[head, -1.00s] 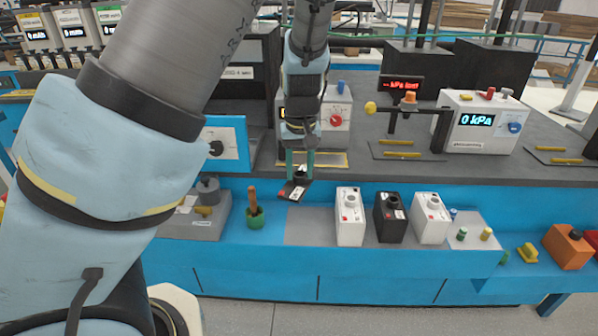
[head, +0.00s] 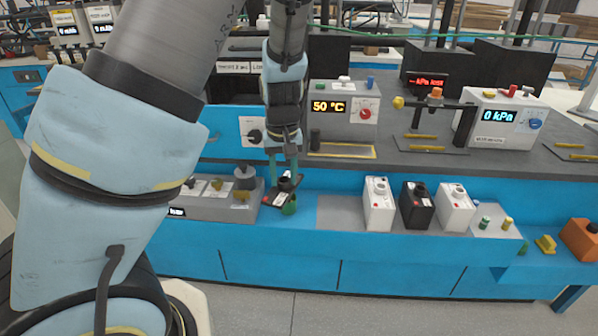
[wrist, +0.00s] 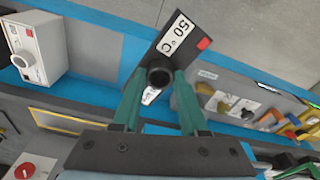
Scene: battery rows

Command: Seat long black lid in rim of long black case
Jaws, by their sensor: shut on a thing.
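My gripper (head: 284,172) is shut on the knob of a long black lid (head: 283,195), which hangs above the front blue shelf beside the green cup. In the wrist view the lid (wrist: 172,40) extends away from the teal fingers (wrist: 158,95), with a white "50 °C" label and a red square. The lid is clear of any case. A black box (head: 417,208) with a dark round top piece stands upright between two white ones to the right of my gripper. I cannot tell whether it is the long black case; no open rim is clearly visible.
White boxes (head: 378,208) and (head: 455,212) flank the black box. A green cup (head: 289,206) is close to the lid. A grey unit (head: 215,200) is at left. A bare grey patch (head: 338,212) lies between cup and boxes. A heater reading 50 °C (head: 343,108) stands behind.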

